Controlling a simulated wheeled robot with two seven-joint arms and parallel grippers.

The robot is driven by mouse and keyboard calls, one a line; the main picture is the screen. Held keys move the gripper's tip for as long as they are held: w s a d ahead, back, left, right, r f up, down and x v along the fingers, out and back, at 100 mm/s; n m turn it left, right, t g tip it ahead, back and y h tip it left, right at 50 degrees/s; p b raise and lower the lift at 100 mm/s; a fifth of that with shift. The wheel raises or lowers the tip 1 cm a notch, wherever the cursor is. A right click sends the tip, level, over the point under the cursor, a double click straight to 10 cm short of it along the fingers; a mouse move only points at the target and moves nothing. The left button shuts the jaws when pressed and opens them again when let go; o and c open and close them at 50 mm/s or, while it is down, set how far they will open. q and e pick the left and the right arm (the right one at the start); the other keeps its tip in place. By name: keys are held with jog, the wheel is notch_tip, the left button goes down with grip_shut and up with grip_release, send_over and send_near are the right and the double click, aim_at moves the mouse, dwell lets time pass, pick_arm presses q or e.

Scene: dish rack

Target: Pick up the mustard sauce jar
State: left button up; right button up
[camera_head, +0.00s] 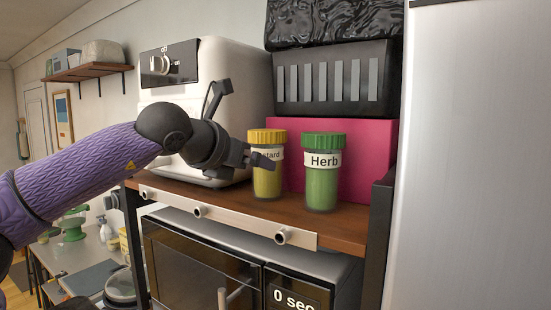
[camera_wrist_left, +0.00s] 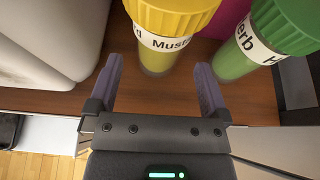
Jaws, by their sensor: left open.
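The mustard jar (camera_head: 267,180) has a yellow lid and a white label, and stands upright on the wooden shelf. In the left wrist view the mustard jar (camera_wrist_left: 168,30) stands just ahead of my fingers, roughly centred between them. My left gripper (camera_head: 262,160) is open, at the jar's near left side, and a finger covers part of its label. In the wrist view the left gripper (camera_wrist_left: 158,90) has its two fingers spread with nothing between them but shelf; I cannot tell whether either touches the jar. My right gripper is not in view.
A green herb jar (camera_head: 322,180) stands close to the right of the mustard jar. A pink box (camera_head: 375,150) is behind both, under a dark crate (camera_head: 335,95). A white appliance (camera_head: 235,75) stands to the left. The wooden shelf (camera_head: 345,230) is narrow in front.

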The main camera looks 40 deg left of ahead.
pick_arm(q)
jog(key=shift+w, duration=0.4)
jog(key=p+x, duration=0.4)
jog(key=x, duration=0.1)
jog(key=shift+r, duration=0.1)
jog(key=shift+w+f, duration=0.25)
jog(key=shift+w, duration=0.1)
grip_shut()
notch_tip(320, 180, up, 10)
jog(key=shift+r+p, duration=0.1)
jog(key=shift+p, duration=0.25)
jog(key=shift+c, duration=2.2)
grip_release()
grip_shut()
notch_tip(320, 180, up, 5)
jog(key=p, duration=0.5)
jog(key=shift+r, duration=0.1)
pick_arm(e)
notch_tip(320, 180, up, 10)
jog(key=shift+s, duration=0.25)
